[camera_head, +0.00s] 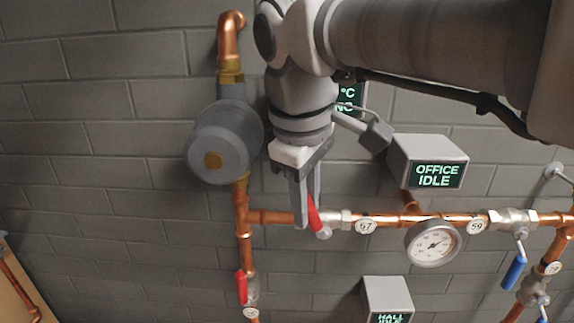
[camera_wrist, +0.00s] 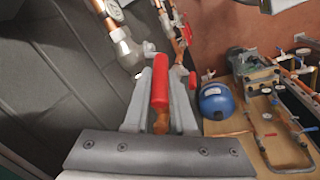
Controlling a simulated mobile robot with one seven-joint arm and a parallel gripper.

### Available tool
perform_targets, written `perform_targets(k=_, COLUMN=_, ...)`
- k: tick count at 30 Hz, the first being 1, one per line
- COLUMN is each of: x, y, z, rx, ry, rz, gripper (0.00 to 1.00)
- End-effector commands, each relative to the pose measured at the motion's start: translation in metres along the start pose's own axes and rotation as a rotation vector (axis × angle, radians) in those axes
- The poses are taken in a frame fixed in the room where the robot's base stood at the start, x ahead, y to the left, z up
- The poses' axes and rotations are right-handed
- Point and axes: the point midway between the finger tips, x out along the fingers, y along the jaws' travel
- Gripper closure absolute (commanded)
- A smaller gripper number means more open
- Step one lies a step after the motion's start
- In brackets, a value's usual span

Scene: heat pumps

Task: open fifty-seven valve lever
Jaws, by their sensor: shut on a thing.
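The fifty-seven valve (camera_head: 338,220) sits on the horizontal copper pipe, just left of a round white tag reading 57 (camera_head: 366,226). Its red lever (camera_head: 315,215) slants up and left from the pivot, at a steep angle to the pipe. My gripper (camera_head: 306,212) points down at the lever and partly hides its upper part. In the wrist view the red lever (camera_wrist: 160,82) lies between the two fingers of my gripper (camera_wrist: 161,92), which is shut on it. The grey valve body (camera_wrist: 125,48) shows just beyond the fingertips.
A grey pump (camera_head: 224,142) is left of my gripper. A gauge (camera_head: 433,243), an OFFICE IDLE box (camera_head: 430,160) and a blue-levered valve (camera_head: 514,270) are to the right. Another red lever (camera_head: 241,287) hangs lower left. A wooden bench (camera_wrist: 265,135) stands right in the wrist view.

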Motion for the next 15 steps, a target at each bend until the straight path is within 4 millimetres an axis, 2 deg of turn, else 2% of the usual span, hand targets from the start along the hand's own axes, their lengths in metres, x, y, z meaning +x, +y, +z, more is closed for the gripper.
perform_targets(k=1, x=0.0002, y=-0.0002, z=-0.0002, rx=-0.001, ry=0.001, rz=0.0, gripper=1.0)
perform_targets(k=2, x=0.0002, y=-0.0002, z=-0.0002, rx=-0.001, ry=0.001, rz=0.0, gripper=0.71)
perform_targets(k=6, x=0.0001, y=-0.0001, z=-0.0001, rx=-0.001, ry=0.002, rz=0.0, gripper=0.47)
perform_targets(k=15, x=-0.001, y=0.0001, z=-0.0001, rx=0.0, ry=0.002, rz=0.0, gripper=0.47)
